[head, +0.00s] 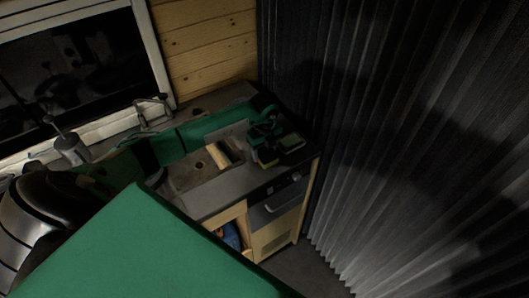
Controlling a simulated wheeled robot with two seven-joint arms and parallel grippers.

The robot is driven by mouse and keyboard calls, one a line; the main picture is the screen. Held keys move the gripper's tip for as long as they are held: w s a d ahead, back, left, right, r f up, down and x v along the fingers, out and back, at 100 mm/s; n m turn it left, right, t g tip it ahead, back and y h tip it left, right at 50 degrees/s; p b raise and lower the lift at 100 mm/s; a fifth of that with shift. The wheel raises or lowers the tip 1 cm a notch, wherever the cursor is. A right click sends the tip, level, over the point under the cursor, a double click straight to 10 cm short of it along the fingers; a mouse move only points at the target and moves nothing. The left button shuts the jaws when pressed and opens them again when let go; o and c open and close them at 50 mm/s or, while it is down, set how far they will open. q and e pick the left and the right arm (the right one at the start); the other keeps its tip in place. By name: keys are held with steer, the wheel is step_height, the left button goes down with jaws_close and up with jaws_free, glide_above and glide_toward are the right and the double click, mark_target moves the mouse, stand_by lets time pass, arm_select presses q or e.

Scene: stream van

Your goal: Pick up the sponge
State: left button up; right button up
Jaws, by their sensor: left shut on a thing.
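My left arm reaches in from the left, over the counter. My left gripper (263,139) is at the counter's right end, near the back corner, and is shut on a small block with a yellowish side. This block looks like the sponge (267,160). It is small and dark in this view, and the gripper partly covers it. I cannot tell whether it touches the counter. My right gripper is not in view.
The counter (233,190) has a sink-like recess with a pale tan block (220,155) beside the gripper. A dark oven front (284,196) and an open wooden shelf lie below. A window (75,65) is at the back left, and a pleated dark curtain (400,130) on the right.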

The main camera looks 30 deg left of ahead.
mark_target(265, 151)
arm_select(q)
step_height(265, 151, up, 20)
steer(key=b, duration=0.6)
steer(key=shift+f, duration=0.2)
steer(key=shift+o, duration=1.1)
steer(key=shift+c, duration=0.4)
